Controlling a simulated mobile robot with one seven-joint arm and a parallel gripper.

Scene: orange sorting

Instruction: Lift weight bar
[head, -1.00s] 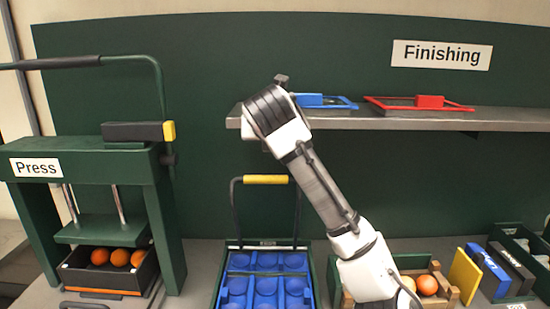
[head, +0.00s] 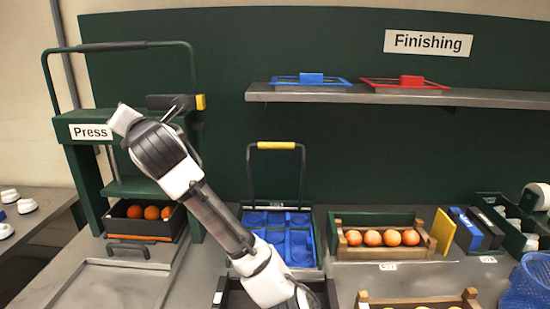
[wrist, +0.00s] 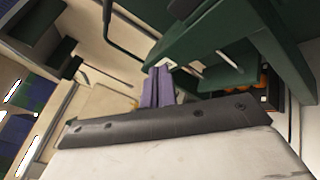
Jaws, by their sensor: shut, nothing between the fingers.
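The green press (head: 80,150) stands at the left. A long bar with a black grip (head: 113,46) runs across its top on a green bent frame. A black block with a yellow end (head: 175,102) sits at the press's upper right. I cannot tell for sure which is the weight bar. My arm's wrist end is in front of the press's right part in the head view, and hides some of it. My gripper (wrist: 159,72) shows in the wrist view as two purple fingers, shut and empty, in front of the green press frame (wrist: 205,45).
A black box of oranges (head: 150,212) lies under the press plate. A blue tray (head: 300,240) with a yellow-handled frame and a crate of oranges (head: 380,252) stand to the right. A shelf (head: 440,97) holds a blue and a red frame. A grey recessed tray (head: 110,285) in front of the press is empty.

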